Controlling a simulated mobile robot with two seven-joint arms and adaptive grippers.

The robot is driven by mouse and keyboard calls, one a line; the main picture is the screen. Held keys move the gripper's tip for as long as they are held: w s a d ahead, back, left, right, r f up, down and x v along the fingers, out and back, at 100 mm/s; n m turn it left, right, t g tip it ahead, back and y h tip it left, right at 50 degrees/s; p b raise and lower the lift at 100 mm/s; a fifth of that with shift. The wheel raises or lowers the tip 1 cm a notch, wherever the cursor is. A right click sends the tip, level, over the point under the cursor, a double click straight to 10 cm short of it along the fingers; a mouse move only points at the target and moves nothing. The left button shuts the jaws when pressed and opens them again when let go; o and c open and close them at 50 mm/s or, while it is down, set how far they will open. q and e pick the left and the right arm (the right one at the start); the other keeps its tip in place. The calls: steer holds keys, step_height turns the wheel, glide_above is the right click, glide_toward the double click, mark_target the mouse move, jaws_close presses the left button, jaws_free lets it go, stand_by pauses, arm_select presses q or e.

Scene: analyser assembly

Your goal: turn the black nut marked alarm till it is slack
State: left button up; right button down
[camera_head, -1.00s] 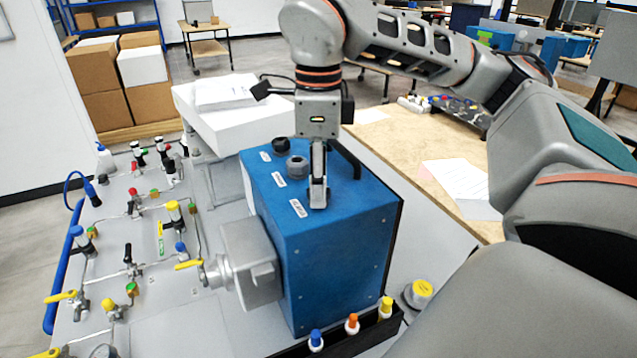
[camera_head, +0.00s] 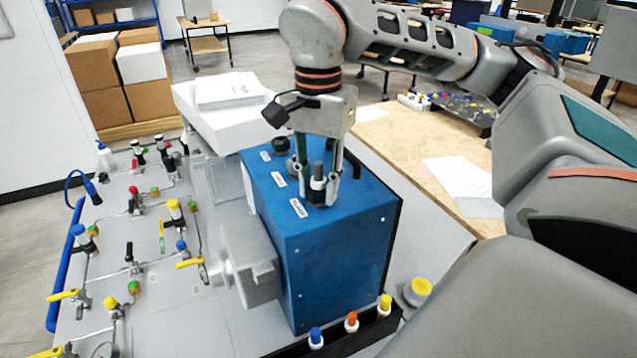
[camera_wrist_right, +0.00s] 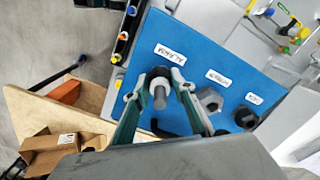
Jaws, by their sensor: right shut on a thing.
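The blue analyser box (camera_head: 335,260) stands on the bench in the head view. Its top carries a row of nuts, each beside a white label. The black nut marked alarm (camera_wrist_right: 154,74) is nearest my right gripper in the wrist view, with a grey stud rising from its middle. Its label (camera_wrist_right: 171,55) lies just beside it. My right gripper (camera_head: 318,192) points down over the near end of the row. Its two fingers are shut on this nut, one on each side, and partly hide it. My left gripper is not in view.
Valves and pipes cover the panel (camera_head: 160,318) on the left.

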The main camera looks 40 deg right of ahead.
steer(key=n, duration=0.3)
steer(key=shift+n, duration=0.4)
steer(key=n, duration=0.3)
steer(key=shift+n, duration=0.3)
steer(key=c, duration=1.9)
jaws_free()
steer(key=shift+f, duration=0.1)
steer(key=shift+r, duration=5.1)
